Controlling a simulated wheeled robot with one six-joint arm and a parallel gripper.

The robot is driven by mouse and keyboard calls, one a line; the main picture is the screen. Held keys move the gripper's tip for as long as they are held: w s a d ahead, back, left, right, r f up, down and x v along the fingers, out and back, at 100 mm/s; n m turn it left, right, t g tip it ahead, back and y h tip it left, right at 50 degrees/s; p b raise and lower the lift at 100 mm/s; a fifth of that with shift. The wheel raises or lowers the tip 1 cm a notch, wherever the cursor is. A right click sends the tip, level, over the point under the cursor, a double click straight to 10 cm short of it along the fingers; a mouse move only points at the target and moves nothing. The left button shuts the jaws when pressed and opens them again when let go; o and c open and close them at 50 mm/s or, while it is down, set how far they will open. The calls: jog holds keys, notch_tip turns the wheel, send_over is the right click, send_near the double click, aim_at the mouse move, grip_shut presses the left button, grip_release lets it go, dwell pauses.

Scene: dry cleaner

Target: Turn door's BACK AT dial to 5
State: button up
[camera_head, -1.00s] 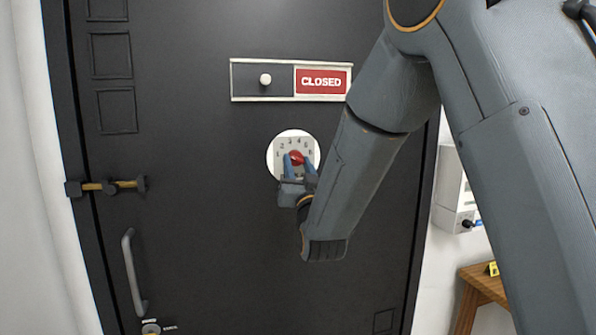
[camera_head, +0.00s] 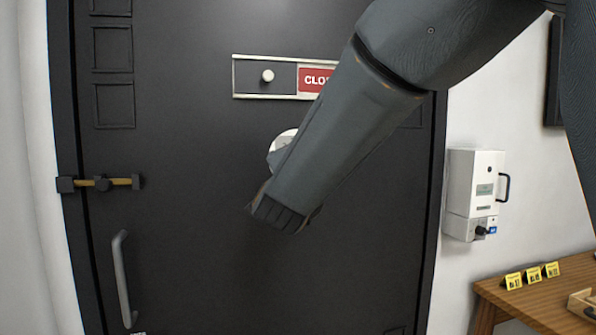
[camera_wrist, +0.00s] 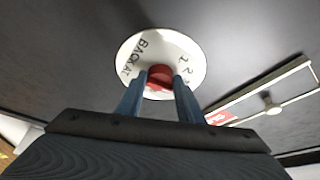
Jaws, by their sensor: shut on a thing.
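The BACK AT dial is a round white plate (camera_head: 279,141) on the dark door (camera_head: 200,200), below the CLOSED sign. In the head view my forearm covers most of it and hides my gripper. In the wrist view the plate (camera_wrist: 197,43) shows the words BACK AT and a few numbers. My gripper (camera_wrist: 159,84) is shut on the red knob (camera_wrist: 160,72) at the plate's middle, one blue finger on each side. The number that the knob points at is hidden.
A sliding sign (camera_head: 268,90) with a white knob and red CLOSED panel is above the dial. A latch (camera_head: 101,184) and handle (camera_head: 123,280) are at the door's left. A white wall box (camera_head: 474,190) and wooden table (camera_head: 545,300) stand right.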

jog(key=m+g, duration=0.1)
jog(key=m, duration=0.2)
jog(key=m+g, duration=0.1)
jog(key=m, duration=0.2)
jog(key=r+m+g, duration=0.1)
jog(key=m+g, duration=0.1)
jog(key=m, duration=0.2)
jog(key=shift+b, duration=0.35)
dwell(0.4)
jog(key=o, duration=1.1)
jog(key=shift+c, duration=0.2)
jog(key=s+r, duration=0.1)
jog(key=s, duration=0.6)
jog(key=shift+s+a+r+b, duration=0.2)
jog(key=shift+s+b, duration=0.1)
jog(key=shift+b, duration=0.05)
